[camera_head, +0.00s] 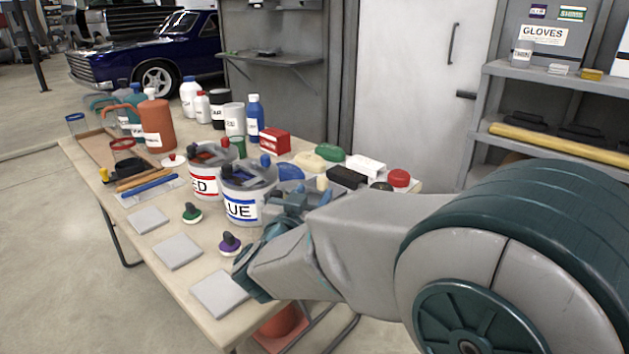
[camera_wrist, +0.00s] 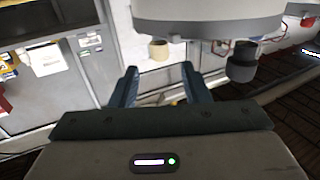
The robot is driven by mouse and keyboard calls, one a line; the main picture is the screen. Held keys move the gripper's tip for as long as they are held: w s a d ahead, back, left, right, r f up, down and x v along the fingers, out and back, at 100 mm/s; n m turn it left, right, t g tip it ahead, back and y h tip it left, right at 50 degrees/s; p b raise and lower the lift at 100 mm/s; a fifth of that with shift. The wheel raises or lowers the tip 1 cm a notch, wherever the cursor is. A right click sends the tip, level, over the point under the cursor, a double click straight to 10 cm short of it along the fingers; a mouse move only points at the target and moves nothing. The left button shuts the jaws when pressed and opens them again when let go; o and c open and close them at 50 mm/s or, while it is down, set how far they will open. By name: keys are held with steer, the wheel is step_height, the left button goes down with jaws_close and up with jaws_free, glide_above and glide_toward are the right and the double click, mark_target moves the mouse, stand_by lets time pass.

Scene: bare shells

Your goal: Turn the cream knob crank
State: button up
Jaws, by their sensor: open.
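The cream knob (camera_head: 322,183) shows as a small pale cylinder just beyond my gripper in the head view. In the wrist view the cream knob (camera_wrist: 158,50) is ahead of the gap between my fingers, near the rim of a pale round body (camera_wrist: 205,18). The rest of its crank is hard to make out. My gripper (camera_wrist: 161,78) is open, with nothing between its fingers. In the head view my gripper (camera_head: 290,198) is beside the bucket with the blue label (camera_head: 243,190), and my arm covers part of that area.
A bucket with a red label (camera_head: 204,184) stands left of the blue-labelled one. Purple (camera_head: 230,244) and green (camera_head: 192,213) knobbed pieces and several grey plates (camera_head: 178,251) lie at the table's front. A dark knob (camera_wrist: 243,62) is right of my fingers.

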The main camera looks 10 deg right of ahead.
mark_target(320, 183)
steer(key=x, duration=0.7)
steer(key=shift+b, duration=0.35)
jaws_close()
